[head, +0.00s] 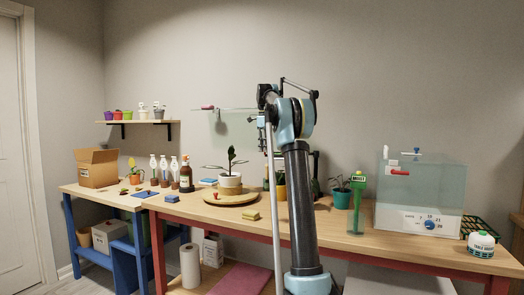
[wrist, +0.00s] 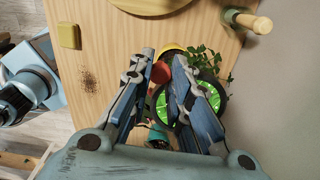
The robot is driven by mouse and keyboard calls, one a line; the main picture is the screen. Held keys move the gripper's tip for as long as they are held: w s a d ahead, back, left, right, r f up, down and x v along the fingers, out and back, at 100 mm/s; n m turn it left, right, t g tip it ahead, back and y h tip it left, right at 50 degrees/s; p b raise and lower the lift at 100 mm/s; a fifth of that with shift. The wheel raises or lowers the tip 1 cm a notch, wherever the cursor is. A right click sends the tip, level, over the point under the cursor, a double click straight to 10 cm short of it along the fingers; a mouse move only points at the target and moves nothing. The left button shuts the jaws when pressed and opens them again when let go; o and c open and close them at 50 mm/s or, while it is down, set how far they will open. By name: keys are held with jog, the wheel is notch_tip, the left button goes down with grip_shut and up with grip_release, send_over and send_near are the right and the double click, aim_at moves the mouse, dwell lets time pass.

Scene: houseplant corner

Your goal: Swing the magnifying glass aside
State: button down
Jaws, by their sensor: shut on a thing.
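My gripper (wrist: 164,60) is in the middle of the wrist view, its two fingers close together around a small red knob (wrist: 161,73). Just right of the knob is a round dark-rimmed disc with bright green in it (wrist: 219,92), which looks like the magnifying glass; the right finger covers part of it. Whether the knob joins the disc is hidden by the fingers. In the head view my arm hides the magnifying glass, and my gripper is too small there to make out.
A yellow sponge (wrist: 69,36) and spilled soil (wrist: 88,80) lie on the bench. In the head view, a potted plant (head: 231,181) stands left of my arm, a teal pot (head: 341,199) and clear tank (head: 421,190) right.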

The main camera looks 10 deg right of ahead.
jog(key=c, duration=1.5)
grip_release()
jog(key=shift+o, duration=0.2)
jog(key=shift+r, duration=0.1)
notch_tip(320, 180, up, 12)
jog(key=shift+w+f, duration=0.15)
jog(key=shift+f, duration=0.05)
